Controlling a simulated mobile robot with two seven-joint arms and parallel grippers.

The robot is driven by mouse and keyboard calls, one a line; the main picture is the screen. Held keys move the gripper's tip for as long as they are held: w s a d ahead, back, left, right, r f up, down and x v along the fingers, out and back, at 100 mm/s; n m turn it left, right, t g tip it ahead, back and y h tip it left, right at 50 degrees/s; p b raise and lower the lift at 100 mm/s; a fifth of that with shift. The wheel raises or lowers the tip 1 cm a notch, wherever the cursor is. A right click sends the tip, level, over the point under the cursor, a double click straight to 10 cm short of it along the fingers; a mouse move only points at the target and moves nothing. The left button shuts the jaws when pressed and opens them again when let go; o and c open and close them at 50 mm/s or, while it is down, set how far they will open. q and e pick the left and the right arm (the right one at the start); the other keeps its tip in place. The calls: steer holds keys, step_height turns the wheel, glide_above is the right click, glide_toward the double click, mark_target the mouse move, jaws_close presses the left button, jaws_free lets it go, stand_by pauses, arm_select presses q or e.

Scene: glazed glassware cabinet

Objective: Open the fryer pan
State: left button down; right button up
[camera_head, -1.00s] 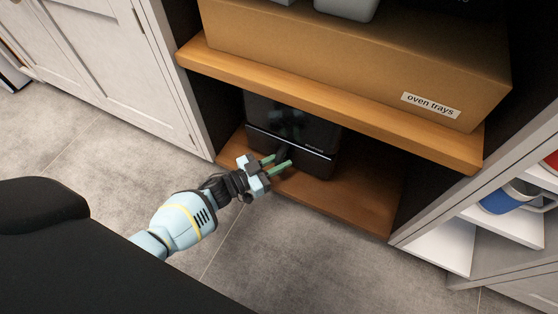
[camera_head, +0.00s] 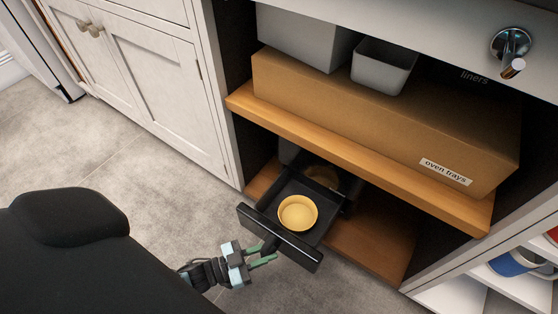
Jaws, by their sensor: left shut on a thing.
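The black fryer pan (camera_head: 272,230) is pulled well out of the fryer, like a drawer, past the front edge of the lower shelf. A round yellow bowl (camera_head: 297,213) sits inside it. The dark fryer body (camera_head: 288,151) stands on the lower shelf, mostly hidden by the upper shelf. My left gripper (camera_head: 268,254) is in front of the pan, its green fingers shut on the dark pan handle (camera_head: 270,243). My right gripper is not in view.
The wooden upper shelf (camera_head: 370,160) overhangs the fryer and carries a cardboard box (camera_head: 385,130) labelled "oven trays". White cabinet doors (camera_head: 160,80) are at left. A blue mug (camera_head: 512,263) is in a compartment at lower right. The grey floor before the pan is clear.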

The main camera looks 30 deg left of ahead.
arm_select(q)
steer(key=s, duration=0.7)
steer(key=shift+s+a+p, duration=0.2)
steer(key=shift+s+p, duration=0.2)
steer(key=shift+p, duration=0.05)
steer(key=c, duration=1.6)
jaws_free()
